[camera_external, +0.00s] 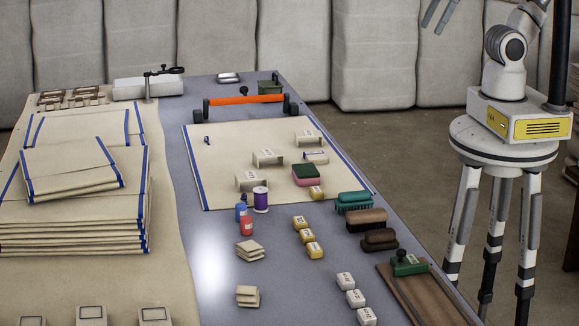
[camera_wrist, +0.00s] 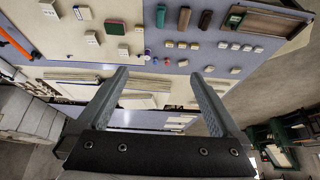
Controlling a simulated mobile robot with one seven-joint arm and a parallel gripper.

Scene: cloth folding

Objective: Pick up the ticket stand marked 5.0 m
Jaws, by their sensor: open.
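Pale bent ticket stands rest on the blue-edged cloth sheet (camera_external: 215,150) on the table. One stand is at the back (camera_external: 307,137), one is in the middle (camera_external: 267,157) and one is nearer the front (camera_external: 249,179). Their markings are too small to read, so I cannot tell which is 5.0 m. Several pale pieces, one of them a small block (camera_wrist: 82,12), show at upper left in the wrist view. My gripper (camera_wrist: 158,75) is open and empty, high above and away from the stands. Its fingers are partly cut off at the top of the external view (camera_external: 440,12).
Stacked folded cloth (camera_external: 75,245) fills the table's left side. An orange-barred frame (camera_external: 246,100) stands at the back. A pink-and-green block (camera_external: 306,175), a purple spool (camera_external: 260,199) and brushes (camera_external: 354,202) are near the stands. Small labelled blocks (camera_external: 308,236) and a wooden tray (camera_external: 420,295) are in front.

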